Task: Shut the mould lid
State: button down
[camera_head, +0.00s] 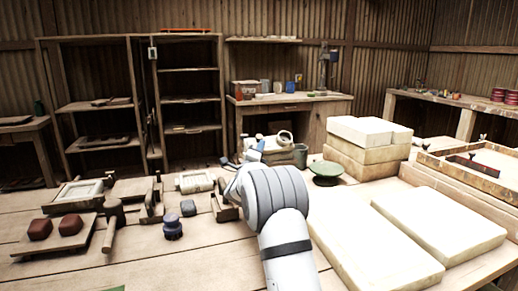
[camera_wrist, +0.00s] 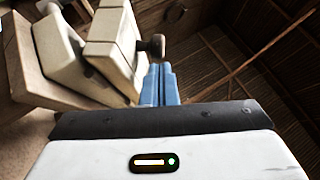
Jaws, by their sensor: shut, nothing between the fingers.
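In the wrist view, a pale block (camera_wrist: 62,48) lies against a wooden base (camera_wrist: 28,62). A pale panel (camera_wrist: 108,42), which looks like the mould lid, stands beside it with a dark gap between them. A dark round knob (camera_wrist: 152,44) sticks out from the panel. My gripper (camera_wrist: 160,70) has its blue fingers shut and empty, close to the knob; I cannot tell whether they touch. In the head view, a pale mould piece (camera_head: 195,182) lies on the bench left of my arm, which hides part of the area beyond.
A framed mould (camera_head: 80,191), two red-brown blocks (camera_head: 71,224) on a board, a mallet (camera_head: 113,215) and a dark blue jar (camera_head: 173,228) stand at left. Pale slabs (camera_head: 438,222), stacked blocks (camera_head: 364,150) and a green bowl (camera_head: 326,169) stand at right.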

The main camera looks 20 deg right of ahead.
jog(key=shift+w+a+r, duration=0.1)
jog(key=shift+a, duration=0.05)
dwell(0.3)
jog(key=shift+w+d+r+n+y+p, duration=0.1)
jog(key=shift+d+r+n+y+p, duration=0.1)
jog(key=shift+n+y+p, duration=0.15)
